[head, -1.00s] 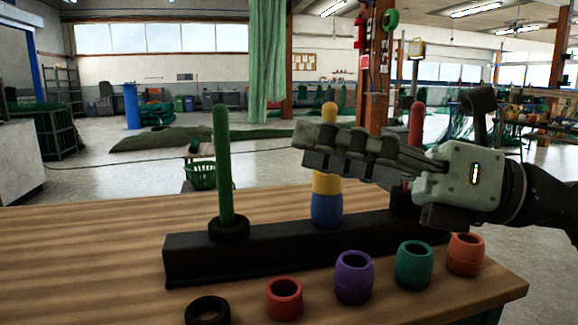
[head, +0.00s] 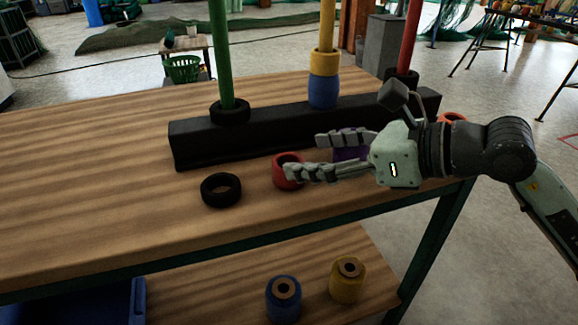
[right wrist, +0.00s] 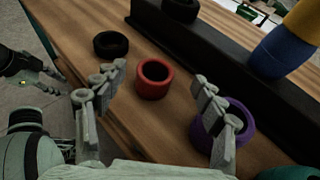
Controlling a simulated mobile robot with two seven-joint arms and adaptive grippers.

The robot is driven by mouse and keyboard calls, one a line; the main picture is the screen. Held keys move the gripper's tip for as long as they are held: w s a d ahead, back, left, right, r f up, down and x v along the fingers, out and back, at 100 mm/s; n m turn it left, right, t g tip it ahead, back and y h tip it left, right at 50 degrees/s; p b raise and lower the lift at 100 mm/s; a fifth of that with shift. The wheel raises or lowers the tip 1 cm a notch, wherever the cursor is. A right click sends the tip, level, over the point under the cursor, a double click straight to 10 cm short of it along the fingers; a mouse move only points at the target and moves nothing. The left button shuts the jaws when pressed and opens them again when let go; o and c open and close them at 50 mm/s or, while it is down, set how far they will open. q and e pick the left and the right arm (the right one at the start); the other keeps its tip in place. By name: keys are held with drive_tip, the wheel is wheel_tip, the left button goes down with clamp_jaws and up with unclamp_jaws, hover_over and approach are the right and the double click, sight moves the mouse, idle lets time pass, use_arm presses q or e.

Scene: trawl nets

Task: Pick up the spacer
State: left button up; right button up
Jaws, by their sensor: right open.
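The picture does not single out one spacer; several barrel-shaped rings stand on the wooden table. A red ring (head: 283,176) stands before the rack, and in the right wrist view the red ring (right wrist: 154,83) lies between the spread fingers, apart from them. My right gripper (head: 306,157) is open and empty, its fingers just above and beside the red ring. A purple ring (head: 346,154) is partly hidden behind the fingers; it also shows in the right wrist view (right wrist: 242,125). A flat black ring (head: 208,197) lies left of the red one. My left gripper (right wrist: 48,79) shows only in the right wrist view.
A black rack (head: 270,134) carries green, yellow and red posts; a blue ring (head: 323,93) and a yellow ring (head: 323,62) sit on the middle post. An orange ring (head: 452,117) is behind my arm. The table's front left is clear. Two spools stand on the lower shelf.

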sight(277, 162)
drive_tip(key=x, duration=0.5)
drive_tip(key=shift+s+a+f+p, duration=0.1)
drive_tip(key=shift+s+f+p, duration=0.1)
drive_tip(key=shift+f+p, duration=0.15)
drive_tip(key=c, duration=1.2)
